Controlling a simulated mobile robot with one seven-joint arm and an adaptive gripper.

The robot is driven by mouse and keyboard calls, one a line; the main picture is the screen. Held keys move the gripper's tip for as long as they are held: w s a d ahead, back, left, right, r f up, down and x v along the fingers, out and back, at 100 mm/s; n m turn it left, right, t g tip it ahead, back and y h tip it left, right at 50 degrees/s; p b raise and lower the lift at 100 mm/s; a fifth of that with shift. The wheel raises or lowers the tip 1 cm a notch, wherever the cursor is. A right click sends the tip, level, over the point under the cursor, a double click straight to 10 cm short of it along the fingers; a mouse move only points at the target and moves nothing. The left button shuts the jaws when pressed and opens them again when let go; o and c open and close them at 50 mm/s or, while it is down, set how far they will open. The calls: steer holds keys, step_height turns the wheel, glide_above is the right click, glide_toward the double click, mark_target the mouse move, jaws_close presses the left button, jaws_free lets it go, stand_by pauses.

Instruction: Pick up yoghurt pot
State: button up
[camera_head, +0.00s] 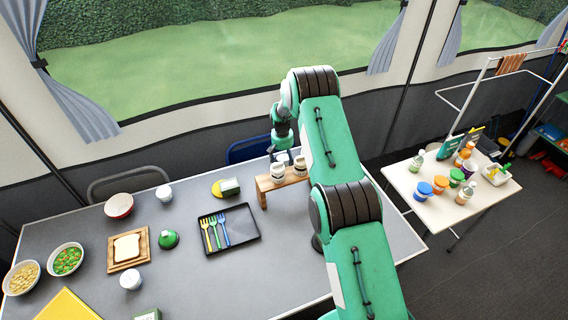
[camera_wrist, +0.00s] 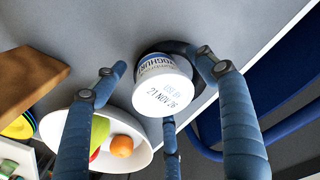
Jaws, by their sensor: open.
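The yoghurt pot (camera_wrist: 162,88) shows in the wrist view as a white pot with printed lettering on its side and a date on its round lid. It stands on the grey table between my fingers. My gripper (camera_wrist: 160,84) is open, with fingers left, right and below the pot in the picture; the right fingertip is close to its side, and I cannot tell whether it touches. In the head view my gripper (camera_head: 283,152) is at the far side of the table, behind the wooden stand, and the pot between the fingers cannot be made out there.
A wooden stand (camera_head: 265,188) holding jars is close to my gripper; its edge (camera_wrist: 30,72) shows in the wrist view. A white bowl (camera_wrist: 62,122) with fruit is also near. A black tray (camera_head: 240,240) with cutlery and a bread board (camera_head: 113,262) lie left. A blue chair (camera_head: 243,150) is behind.

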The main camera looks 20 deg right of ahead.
mark_target(284, 158)
stand_by(0.4)
steer(key=c, duration=1.3)
steer(key=shift+c, duration=0.3)
steer(key=shift+r+p, duration=0.5)
steer(key=shift+r, duration=4.55)
